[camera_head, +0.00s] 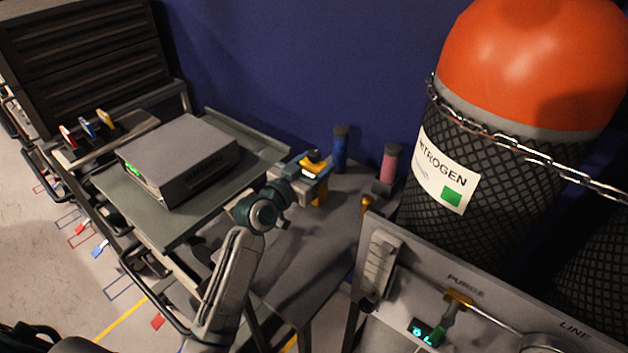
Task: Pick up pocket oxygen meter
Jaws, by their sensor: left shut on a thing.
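The pocket oxygen meter (319,195) looks like a small yellow device with a dark top, on the grey table near the blue wall. My left gripper (316,174) reaches it from the lower left and is shut on it. The gripper's fingers hide part of the meter. I cannot tell whether the meter still touches the table. My right gripper is not in view.
A blue bottle (341,149) and a pink bottle (389,164) stand just behind and right of the meter. A grey box (180,155) sits on the cart at left. A chained orange-topped nitrogen cylinder (535,65) and a purge panel (400,270) stand at right.

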